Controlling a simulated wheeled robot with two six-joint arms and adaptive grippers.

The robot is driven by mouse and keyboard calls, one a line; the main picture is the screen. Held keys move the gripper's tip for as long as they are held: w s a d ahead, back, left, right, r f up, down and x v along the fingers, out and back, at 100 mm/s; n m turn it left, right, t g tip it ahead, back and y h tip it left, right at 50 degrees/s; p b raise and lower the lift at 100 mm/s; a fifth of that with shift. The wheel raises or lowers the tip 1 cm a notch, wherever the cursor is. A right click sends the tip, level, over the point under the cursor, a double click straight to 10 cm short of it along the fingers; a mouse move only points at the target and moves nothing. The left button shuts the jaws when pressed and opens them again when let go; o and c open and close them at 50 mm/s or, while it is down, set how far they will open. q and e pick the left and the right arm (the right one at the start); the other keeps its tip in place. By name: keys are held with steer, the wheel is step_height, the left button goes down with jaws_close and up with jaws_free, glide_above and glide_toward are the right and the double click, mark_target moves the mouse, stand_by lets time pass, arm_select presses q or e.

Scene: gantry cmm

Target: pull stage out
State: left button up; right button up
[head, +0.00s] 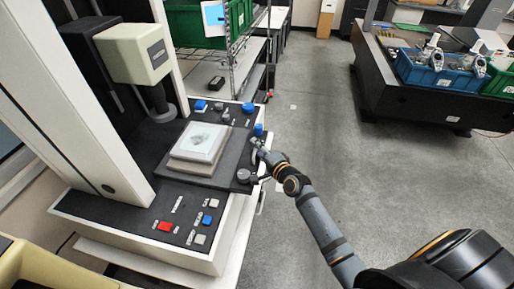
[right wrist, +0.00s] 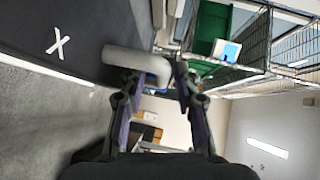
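The stage (head: 226,163) is a dark flat plate on the measuring machine's bed in the head view. It carries a pale stepped block with a glassy top (head: 200,142). A grey curved handle (right wrist: 138,62) fills the upper middle of the right wrist view, beside a dark surface marked with a white X. My right gripper (head: 259,149) is at the stage's right edge. In the right wrist view my right gripper (right wrist: 155,75) has its fingers spread, with the handle's bent end between the tips. Any contact is unclear. My left gripper is not in view.
The machine's front panel holds a red button (head: 165,226) and several others. A beige measuring head (head: 133,51) hangs above the bed. A wire rack with a green bin (head: 196,22) stands behind. A dark table with a blue bin (head: 440,75) is right; grey floor between is clear.

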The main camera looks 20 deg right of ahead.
steer(key=v, duration=1.2)
stand_by(0.4)
steer(key=s+d+f+n+g+h, duration=0.1)
steer(key=s+d+f+n+g, duration=0.15)
steer(key=f, duration=0.75)
steer(key=s+d+f+n+g+h, duration=0.1)
steer(key=s+d+f+g, duration=0.15)
steer(key=f, duration=0.75)
steer(key=s+d+f+n+g+h, duration=0.15)
steer(key=s+d+f, duration=0.25)
steer(key=f, duration=0.6)
steer(key=s+a+f+n+g, duration=0.2)
steer(key=s+f+n, duration=0.1)
steer(key=s+f, duration=0.4)
steer(key=s+a+f+n+g, duration=0.1)
steer(key=s+f+n+g, duration=0.2)
steer(key=s, duration=1)
steer(key=s+a+f+n+g, duration=0.2)
steer(key=s+f+n+g, duration=0.1)
steer(key=s+f, duration=0.6)
steer(key=shift+s+a+f+n, duration=0.35)
steer(key=shift+s+f+n, duration=0.05)
steer(key=shift+f, duration=0.4)
